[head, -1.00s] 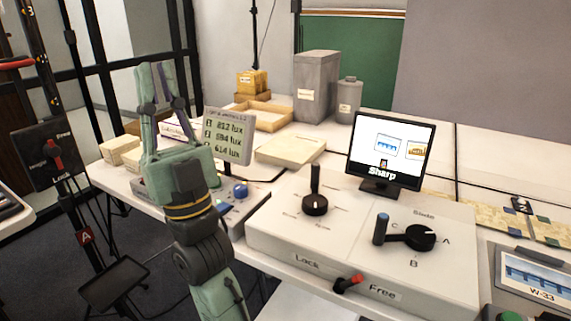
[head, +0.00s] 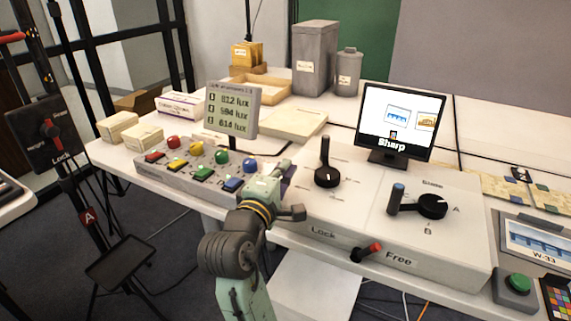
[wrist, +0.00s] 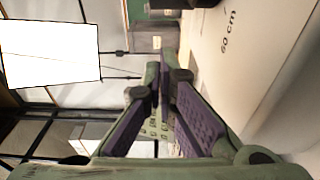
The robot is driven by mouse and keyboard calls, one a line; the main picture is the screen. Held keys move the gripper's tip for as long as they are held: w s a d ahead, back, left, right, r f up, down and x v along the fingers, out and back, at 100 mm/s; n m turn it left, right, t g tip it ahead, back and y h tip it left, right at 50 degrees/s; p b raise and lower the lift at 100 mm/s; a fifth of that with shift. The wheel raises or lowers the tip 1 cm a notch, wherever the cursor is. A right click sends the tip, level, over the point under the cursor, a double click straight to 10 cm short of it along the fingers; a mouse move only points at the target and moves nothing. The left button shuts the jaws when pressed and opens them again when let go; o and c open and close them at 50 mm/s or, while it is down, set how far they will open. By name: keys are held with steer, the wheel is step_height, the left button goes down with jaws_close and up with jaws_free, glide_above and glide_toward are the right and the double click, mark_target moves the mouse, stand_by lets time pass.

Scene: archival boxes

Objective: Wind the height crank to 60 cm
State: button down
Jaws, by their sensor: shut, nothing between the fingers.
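The left crank (head: 327,177), a black hub with an upright black handle, stands on the white console (head: 300,205). Its handle is at the back of the hub; its dial labels are too small to read in the head view. In the wrist view, a "60 cm" label (wrist: 228,32) shows on a white surface at the upper right. My gripper (head: 283,172) is at the console's left edge, left of the crank and apart from it. Its purple-padded fingers are shut and empty, and they also show in the wrist view (wrist: 163,80).
A second crank (head: 432,206), marked A, B and C, stands to the right. A red-tipped lever (head: 367,252) on the console front points toward "Free". The monitor (head: 400,125) reads "Sharp". A button panel (head: 200,170) and lux display (head: 232,110) are to the left.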

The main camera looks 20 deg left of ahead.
steer(key=w, duration=0.5)
steer(key=w+p, duration=0.1)
steer(key=w, duration=0.1)
steer(key=shift+w+a+r, duration=0.1)
steer(key=shift+w+a, duration=0.15)
steer(key=shift+a, duration=0.05)
steer(key=shift+w+d, duration=0.8)
steer(key=shift+w, duration=0.2)
steer(key=shift+w+d+p, duration=0.3)
steer(key=shift+w+d, duration=0.1)
steer(key=shift+w, duration=0.1)
